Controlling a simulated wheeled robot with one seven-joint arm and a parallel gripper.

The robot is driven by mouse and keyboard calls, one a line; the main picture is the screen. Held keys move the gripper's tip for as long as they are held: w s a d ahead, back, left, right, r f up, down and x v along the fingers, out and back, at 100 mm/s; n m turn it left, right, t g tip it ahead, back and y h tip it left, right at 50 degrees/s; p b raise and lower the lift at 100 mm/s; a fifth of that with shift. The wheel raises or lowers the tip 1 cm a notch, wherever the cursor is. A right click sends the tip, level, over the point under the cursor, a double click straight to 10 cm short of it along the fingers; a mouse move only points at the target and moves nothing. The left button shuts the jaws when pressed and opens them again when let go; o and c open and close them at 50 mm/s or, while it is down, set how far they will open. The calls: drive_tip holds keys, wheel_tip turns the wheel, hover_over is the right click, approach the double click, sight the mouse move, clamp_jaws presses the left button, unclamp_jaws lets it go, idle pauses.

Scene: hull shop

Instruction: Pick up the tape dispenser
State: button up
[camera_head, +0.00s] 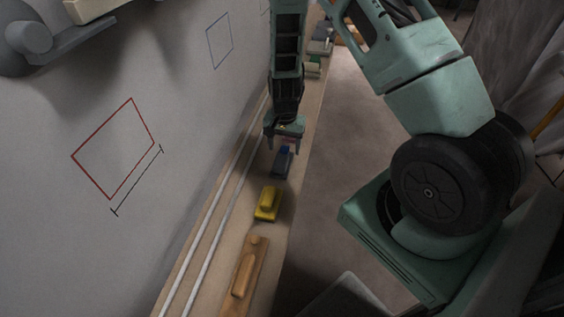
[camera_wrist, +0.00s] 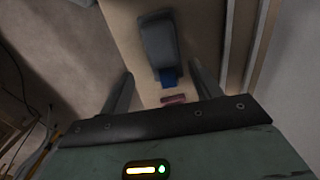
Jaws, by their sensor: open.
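A dark grey-blue object with a blue part, which looks like the tape dispenser (camera_head: 282,164), lies on the narrow wooden shelf close to my gripper (camera_head: 283,146). In the wrist view the grey dispenser (camera_wrist: 158,42) lies lengthwise at the top middle, its blue end towards my gripper (camera_wrist: 162,78). My gripper points down with its two fingers apart and nothing held. In the wrist view the blue end is near the gap between the fingertips, and most of the grey body lies beyond them. I cannot tell the height of the fingertips over the shelf.
A small reddish piece (camera_wrist: 173,99) shows between my fingers. A yellow block-like tool (camera_head: 268,204) and a wooden tool (camera_head: 243,275) lie nearer on the shelf (camera_head: 222,262). More items (camera_head: 313,68) lie farther along. White rails (camera_head: 213,240) and a marked wall (camera_head: 60,230) are at left.

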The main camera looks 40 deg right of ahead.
sight(282, 156)
drive_tip(key=f, duration=0.5)
drive_tip(key=shift+w+a+f, duration=0.1)
drive_tip(key=shift+w+a, duration=0.05)
drive_tip(key=shift+a, duration=0.2)
drive_tip(key=c, duration=1.1)
